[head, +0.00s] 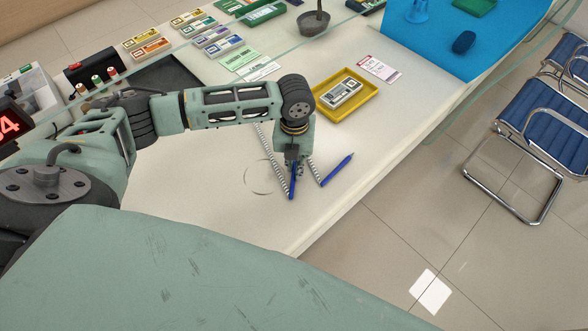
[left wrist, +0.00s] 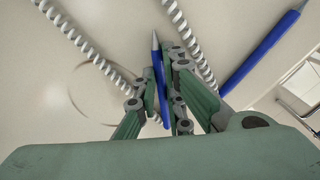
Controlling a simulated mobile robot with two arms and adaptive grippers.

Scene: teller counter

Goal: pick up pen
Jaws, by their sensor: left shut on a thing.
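Two blue pens with white coiled cords are at the counter's front. My left gripper (head: 293,184) points down over the counter and is shut on one blue pen (head: 293,188). In the left wrist view this held pen (left wrist: 157,65) stands between the fingers of the gripper (left wrist: 160,108), its grey tip showing past them. The other blue pen (head: 338,169) lies on the counter just right of the gripper, apart from it; it also shows in the left wrist view (left wrist: 262,50). I cannot tell whether the held pen touches the counter. My right gripper is not in view.
A yellow tray (head: 318,103) with banknotes (head: 342,93) sits behind the gripper. A pink and white slip (head: 379,68) lies beyond it. A glass edge crosses the counter. The counter's front right area is clear. Blue chairs (head: 545,117) stand on the floor at right.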

